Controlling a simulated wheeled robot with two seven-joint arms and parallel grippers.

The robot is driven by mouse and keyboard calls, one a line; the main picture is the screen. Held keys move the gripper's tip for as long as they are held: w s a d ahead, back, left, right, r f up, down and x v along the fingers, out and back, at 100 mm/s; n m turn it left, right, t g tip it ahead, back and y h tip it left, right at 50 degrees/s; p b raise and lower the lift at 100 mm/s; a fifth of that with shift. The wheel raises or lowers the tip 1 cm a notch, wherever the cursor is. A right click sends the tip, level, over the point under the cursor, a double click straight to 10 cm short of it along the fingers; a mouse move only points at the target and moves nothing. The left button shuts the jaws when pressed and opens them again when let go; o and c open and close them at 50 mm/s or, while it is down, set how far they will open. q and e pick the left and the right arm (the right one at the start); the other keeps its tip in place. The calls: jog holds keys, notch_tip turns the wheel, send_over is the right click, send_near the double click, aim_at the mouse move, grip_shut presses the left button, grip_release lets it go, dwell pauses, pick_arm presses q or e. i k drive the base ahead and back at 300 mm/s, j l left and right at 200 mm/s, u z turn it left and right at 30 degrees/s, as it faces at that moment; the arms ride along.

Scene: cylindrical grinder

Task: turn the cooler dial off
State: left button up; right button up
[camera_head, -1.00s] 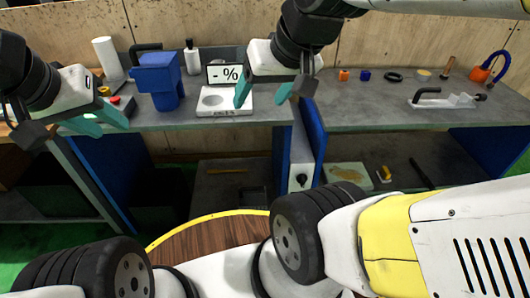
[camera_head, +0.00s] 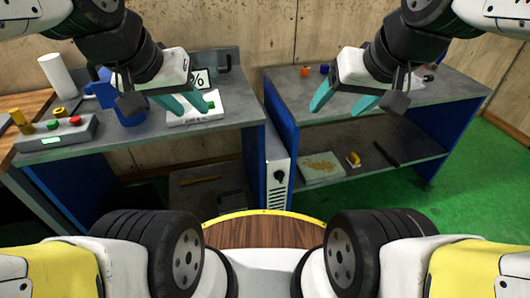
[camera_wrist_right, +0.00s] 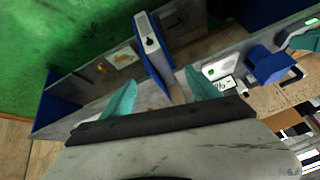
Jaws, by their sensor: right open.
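The cooler (camera_head: 275,188) is a narrow white box with vent slots, standing in the gap between the two benches. Its black dial (camera_head: 280,177) is on the front face; its pointer is too small to read. The cooler (camera_wrist_right: 147,31) and its dial (camera_wrist_right: 150,41) also show in the right wrist view, beyond the fingertips. My right gripper (camera_head: 341,107) is open and empty, above and right of the cooler, apart from it. Its teal fingers (camera_wrist_right: 162,78) are spread in the wrist view. My left gripper (camera_head: 194,112) is open and empty over the left bench.
The left bench (camera_head: 225,118) holds a white scale (camera_head: 190,120), a blue container (camera_head: 130,112) and a button box (camera_head: 58,138). The right bench (camera_head: 293,97) has small items on top and a tray (camera_head: 322,167) on its lower shelf. Space in front of the cooler looks clear.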

aim_at(279, 174)
jog(key=i+l+u, duration=0.15)
jog(key=l, duration=0.25)
jog(key=i+l+u, duration=0.2)
jog(key=l, duration=0.25)
jog(key=l+u, duration=0.15)
jog(key=l, duration=0.25)
